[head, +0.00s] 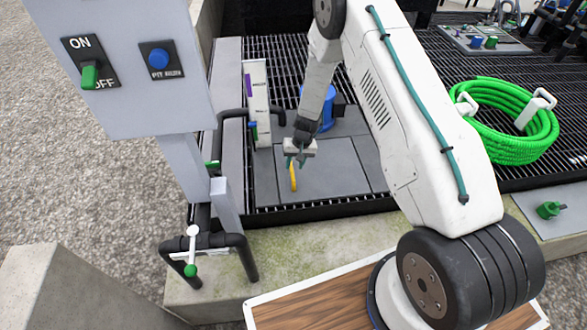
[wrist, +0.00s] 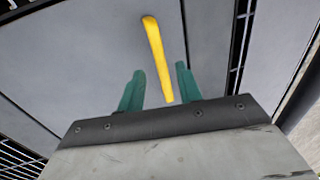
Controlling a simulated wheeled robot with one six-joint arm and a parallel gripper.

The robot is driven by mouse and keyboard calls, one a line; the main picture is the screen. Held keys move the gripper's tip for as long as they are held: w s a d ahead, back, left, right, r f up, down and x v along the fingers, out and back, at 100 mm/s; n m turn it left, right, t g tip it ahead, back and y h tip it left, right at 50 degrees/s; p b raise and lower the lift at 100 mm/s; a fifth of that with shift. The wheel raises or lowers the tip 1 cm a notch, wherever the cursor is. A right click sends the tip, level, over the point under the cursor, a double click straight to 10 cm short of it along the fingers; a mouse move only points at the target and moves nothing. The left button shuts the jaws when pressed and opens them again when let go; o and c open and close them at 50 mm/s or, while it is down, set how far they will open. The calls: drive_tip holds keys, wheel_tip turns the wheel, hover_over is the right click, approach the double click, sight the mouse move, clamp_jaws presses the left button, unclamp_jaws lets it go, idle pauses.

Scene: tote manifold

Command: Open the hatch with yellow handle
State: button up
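The hatch (head: 325,172) is a flat grey panel set in the dark grating, and it fills much of the wrist view (wrist: 95,60). Its yellow handle (head: 293,177) is a thin bar near the panel's left side. In the wrist view the yellow handle (wrist: 157,58) runs away from me, with its near end between my two green fingers. My gripper (head: 300,160) is over the handle at its far end in the head view. In the wrist view the fingers of my gripper (wrist: 158,88) stand apart, with gaps on both sides of the handle. I cannot tell the height between fingertips and handle.
A grey control post (head: 130,60) with a green ON/OFF lever and a blue button stands at left. A white box post (head: 257,100) and a blue object (head: 328,108) are near the hatch. A coiled green hose (head: 510,125) lies right. Black pipes (head: 210,243) are front left.

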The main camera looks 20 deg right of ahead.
sight(292, 172)
drive_tip(key=shift+a+f, duration=0.2)
drive_tip(key=shift+f, duration=0.6)
drive_tip(key=shift+a+f, duration=0.15)
drive_tip(key=shift+f, duration=0.6)
clamp_jaws()
drive_tip(key=shift+w, duration=0.1)
